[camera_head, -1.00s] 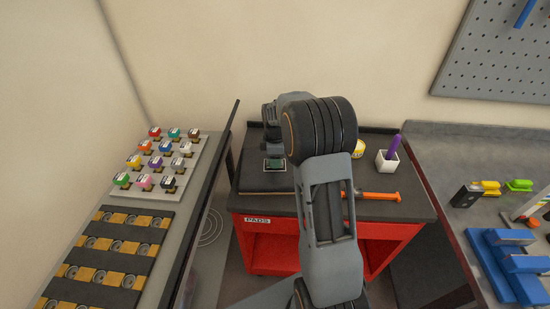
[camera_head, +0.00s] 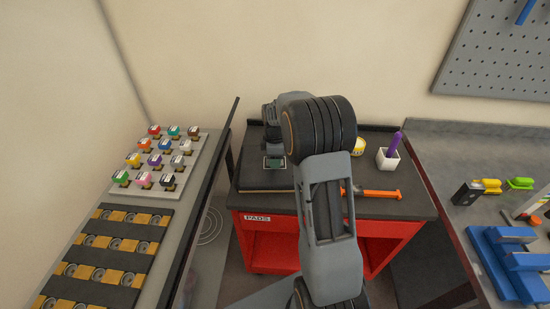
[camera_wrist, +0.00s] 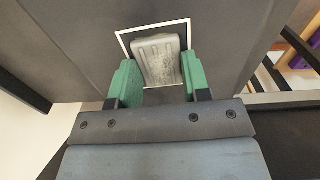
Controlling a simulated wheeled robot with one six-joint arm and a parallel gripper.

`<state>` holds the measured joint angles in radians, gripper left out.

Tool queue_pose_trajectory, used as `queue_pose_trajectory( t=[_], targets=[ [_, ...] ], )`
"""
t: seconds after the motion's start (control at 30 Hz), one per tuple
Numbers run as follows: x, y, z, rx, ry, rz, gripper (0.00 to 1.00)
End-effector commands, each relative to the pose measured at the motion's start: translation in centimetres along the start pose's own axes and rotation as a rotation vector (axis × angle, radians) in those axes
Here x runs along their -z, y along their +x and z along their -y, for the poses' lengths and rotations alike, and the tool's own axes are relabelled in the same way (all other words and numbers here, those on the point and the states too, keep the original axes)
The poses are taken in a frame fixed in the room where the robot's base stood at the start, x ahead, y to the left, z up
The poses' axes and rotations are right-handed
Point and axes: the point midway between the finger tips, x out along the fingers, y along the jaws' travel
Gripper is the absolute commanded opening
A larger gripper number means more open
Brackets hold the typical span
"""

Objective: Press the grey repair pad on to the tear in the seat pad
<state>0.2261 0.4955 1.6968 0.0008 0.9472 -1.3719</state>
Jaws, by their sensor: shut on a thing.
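The seat pad (camera_head: 250,178) is a flat dark slab on top of the red trolley, left of my arm. In the wrist view the seat pad (camera_wrist: 75,50) fills the background, with a white square outline on it. My gripper (camera_wrist: 160,70) has green fingertips and is shut on the grey repair pad (camera_wrist: 158,55), a pale block inside the outline. The tear does not show; the repair pad covers most of the outlined area. I cannot tell whether the repair pad touches the seat. In the head view my gripper (camera_head: 275,161) is small and partly hidden by my arm.
The red trolley (camera_head: 335,230) also carries an orange-handled tool (camera_head: 372,193), a yellow tin (camera_head: 358,147) and a white cup (camera_head: 388,159) with a purple item. A bench with coloured blocks (camera_head: 158,158) stands left. A workbench with a blue fixture (camera_head: 505,262) stands right.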

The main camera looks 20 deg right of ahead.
Motion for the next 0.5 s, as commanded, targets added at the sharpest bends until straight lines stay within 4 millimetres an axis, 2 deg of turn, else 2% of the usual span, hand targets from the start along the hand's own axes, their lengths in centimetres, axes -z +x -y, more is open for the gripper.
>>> queue_pose_trajectory(
  t=[0.17, 0.2, 0.5],
  targets=[
    [-0.02, 0.24, 0.10, 0.005, 0.000, 0.001, 0.26],
    [-0.02, 0.25, 0.10, 0.005, 0.000, 0.001, 0.44],
    [-0.02, 0.18, 0.07, 0.003, 0.000, 0.001, 0.73]
  ],
)
